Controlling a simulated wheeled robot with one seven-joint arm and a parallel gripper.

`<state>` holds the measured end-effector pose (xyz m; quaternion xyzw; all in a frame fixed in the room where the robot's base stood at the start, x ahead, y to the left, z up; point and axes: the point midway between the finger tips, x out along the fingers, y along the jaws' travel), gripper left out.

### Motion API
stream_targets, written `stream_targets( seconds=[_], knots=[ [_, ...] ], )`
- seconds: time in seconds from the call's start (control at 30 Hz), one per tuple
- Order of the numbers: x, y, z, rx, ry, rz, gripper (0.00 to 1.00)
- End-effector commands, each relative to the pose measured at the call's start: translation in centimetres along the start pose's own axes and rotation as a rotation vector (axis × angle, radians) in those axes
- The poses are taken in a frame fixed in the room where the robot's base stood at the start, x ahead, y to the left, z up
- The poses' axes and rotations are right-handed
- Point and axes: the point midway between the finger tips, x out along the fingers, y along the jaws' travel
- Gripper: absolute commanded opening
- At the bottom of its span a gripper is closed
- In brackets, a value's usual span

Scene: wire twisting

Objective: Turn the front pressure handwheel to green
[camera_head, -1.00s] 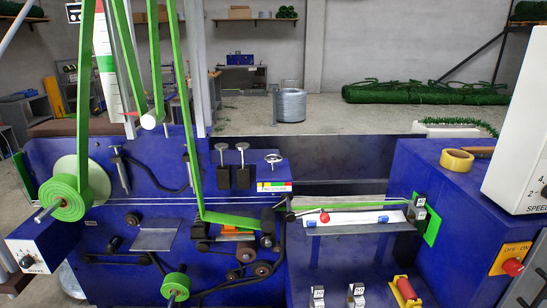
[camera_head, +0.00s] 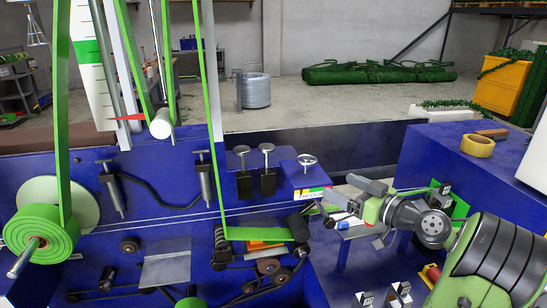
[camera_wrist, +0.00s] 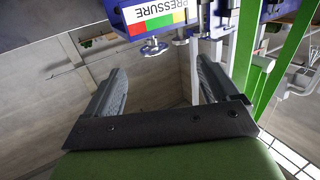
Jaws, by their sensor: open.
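The silver handwheel (camera_head: 307,161) sits on top of a blue block behind the front panel. The block's front carries the PRESSURE label (camera_head: 314,193) with coloured bands. In the wrist view, the label (camera_wrist: 160,20) shows red, green and yellow bands upside down, and a silver handwheel (camera_wrist: 154,47) shows below it. My gripper (camera_head: 340,190) reaches in from the right, just right of the label and below the handwheel. In the wrist view, my gripper (camera_wrist: 160,65) is open and empty. The handwheel appears beyond the fingertips, in the gap between them, apart from both.
Two T-handled black clamps (camera_head: 254,168) stand just left of the handwheel. A green strip (camera_head: 207,110) runs down to the rollers at left. The green roll (camera_head: 42,238) is at far left. A tape roll (camera_head: 478,146) lies on the blue box at right.

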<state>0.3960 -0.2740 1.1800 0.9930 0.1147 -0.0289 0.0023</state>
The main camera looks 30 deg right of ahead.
Motion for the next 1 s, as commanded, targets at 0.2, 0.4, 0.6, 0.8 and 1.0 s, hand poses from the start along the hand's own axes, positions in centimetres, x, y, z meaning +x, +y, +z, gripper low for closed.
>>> stream_targets(
  seconds=[0.2, 0.4, 0.6, 0.8, 1.0],
  knots=[
    [-0.3, 1.4, -0.4, -0.006, 0.058, 0.025, 0.88],
    [4.5, 1.4, -0.7, -0.004, 0.056, 0.021, 0.88],
    [9.6, 1.5, -1.0, -0.004, 0.055, 0.022, 0.88],
    [13.3, 1.7, -1.1, -0.003, 0.053, 0.024, 0.88],
    [14.5, 1.8, -1.1, -0.003, 0.054, 0.026, 0.88]
  ],
)
